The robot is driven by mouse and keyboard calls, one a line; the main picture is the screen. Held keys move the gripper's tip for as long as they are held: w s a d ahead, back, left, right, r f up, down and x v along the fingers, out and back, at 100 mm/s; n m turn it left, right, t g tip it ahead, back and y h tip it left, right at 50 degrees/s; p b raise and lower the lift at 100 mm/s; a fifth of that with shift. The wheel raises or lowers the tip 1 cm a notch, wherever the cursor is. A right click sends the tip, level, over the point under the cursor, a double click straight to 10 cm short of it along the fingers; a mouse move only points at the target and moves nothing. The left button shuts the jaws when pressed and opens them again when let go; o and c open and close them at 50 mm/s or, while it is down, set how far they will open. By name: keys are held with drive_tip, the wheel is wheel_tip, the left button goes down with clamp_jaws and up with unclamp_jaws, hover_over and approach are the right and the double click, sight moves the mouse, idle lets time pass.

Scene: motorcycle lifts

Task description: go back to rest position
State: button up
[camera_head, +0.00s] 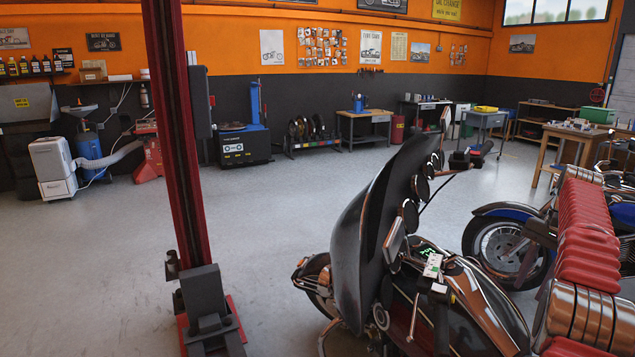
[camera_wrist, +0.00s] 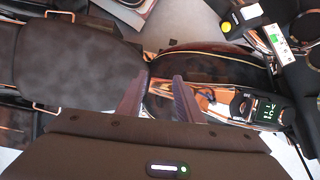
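My gripper (camera_wrist: 160,84) shows in the wrist view, its two dark fingers apart with a gap between them and nothing held. It is over a motorcycle, with the dark seat (camera_wrist: 75,68) to the left and the dark glossy tank (camera_wrist: 215,62) with copper-toned trim ahead and to the right. I cannot make out my gripper in the head view. There the black motorcycle (camera_head: 365,240) stands in the right foreground.
A red lift post (camera_head: 180,150) rises left of centre. A second motorcycle with a blue fender (camera_head: 508,210) stands at right. Workbenches (camera_head: 365,125), a tire machine (camera_head: 245,143) and a white unit (camera_head: 52,165) line the back. The grey floor (camera_head: 95,260) at left is clear.

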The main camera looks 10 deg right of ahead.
drive_tip(key=s+a+f+n+t+h, duration=0.1)
drive_tip(key=s+a+n+h, duration=0.15)
drive_tip(key=a, duration=0.85)
drive_tip(key=s+a+n+t+h, duration=0.1)
drive_tip(key=s+a+n, duration=0.25)
drive_tip(key=a, duration=0.75)
drive_tip(key=s+a+r+n+t, duration=0.1)
drive_tip(key=s+a+n+t, duration=0.1)
drive_tip(key=s+a, duration=0.6)
drive_tip(key=s+a+r+n+t, duration=0.1)
drive_tip(key=s+a+n+t, duration=0.1)
drive_tip(key=s+a+n, duration=0.3)
drive_tip(key=s+a, duration=0.4)
drive_tip(key=a, duration=0.5)
drive_tip(key=shift+s+a, duration=0.15)
drive_tip(key=shift+s, duration=0.1)
drive_tip(key=shift+r+y, duration=0.1)
drive_tip(key=shift+y, duration=0.15)
